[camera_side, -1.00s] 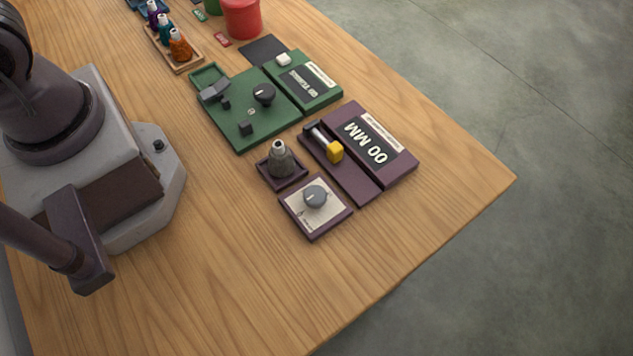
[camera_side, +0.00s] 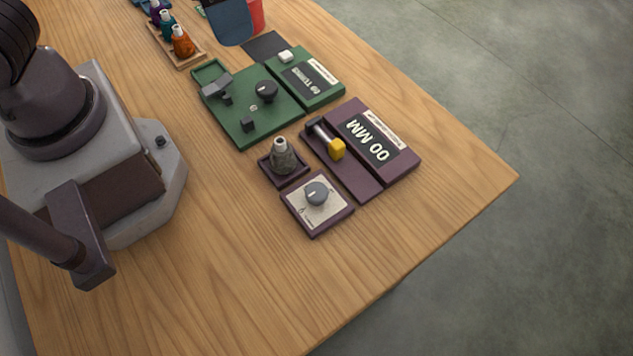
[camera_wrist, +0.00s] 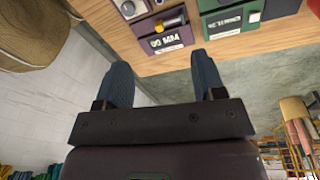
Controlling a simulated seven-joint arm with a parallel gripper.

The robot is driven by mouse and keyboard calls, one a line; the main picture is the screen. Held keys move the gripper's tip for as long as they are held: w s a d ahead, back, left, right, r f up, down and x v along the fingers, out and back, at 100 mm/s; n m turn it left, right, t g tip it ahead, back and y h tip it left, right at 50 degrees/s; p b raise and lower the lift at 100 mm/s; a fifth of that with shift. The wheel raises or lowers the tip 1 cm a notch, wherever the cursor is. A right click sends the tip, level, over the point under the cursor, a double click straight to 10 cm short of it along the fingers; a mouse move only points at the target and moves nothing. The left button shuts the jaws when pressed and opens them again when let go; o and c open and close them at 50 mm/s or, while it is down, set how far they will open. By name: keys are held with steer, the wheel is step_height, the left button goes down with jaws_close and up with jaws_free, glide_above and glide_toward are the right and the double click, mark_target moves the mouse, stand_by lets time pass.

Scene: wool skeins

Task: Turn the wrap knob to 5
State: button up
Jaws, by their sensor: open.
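A grey knob (camera_side: 317,193) with a pale pointer line sits on a cream dial plate in a purple frame; its markings are too small to read. It shows partly at the top of the wrist view (camera_wrist: 129,8). A second, black knob (camera_side: 265,91) stands on the green board (camera_side: 240,128). I cannot tell from the labels which is the wrap knob. My gripper (camera_wrist: 162,60) is open and empty, its two blue-grey fingers well apart.
Beside the grey knob are a purple unit reading 00 MM (camera_side: 367,141), a yellow-handled lever (camera_side: 336,149) and a grey bottle (camera_side: 282,157) in a tray. A green display unit (camera_side: 312,79) and a bottle rack (camera_side: 187,58) lie farther back. The table's front is clear.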

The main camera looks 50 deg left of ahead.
mark_target(317, 191)
steer(key=w+d+f+n+g+y, duration=0.1)
steer(key=w+d+f+n, duration=0.2)
steer(key=d+f+n, duration=0.85)
steer(key=f, duration=1.3)
steer(key=shift+d, duration=0.3)
steer(key=shift+r, duration=0.1)
steer(key=c, duration=0.9)
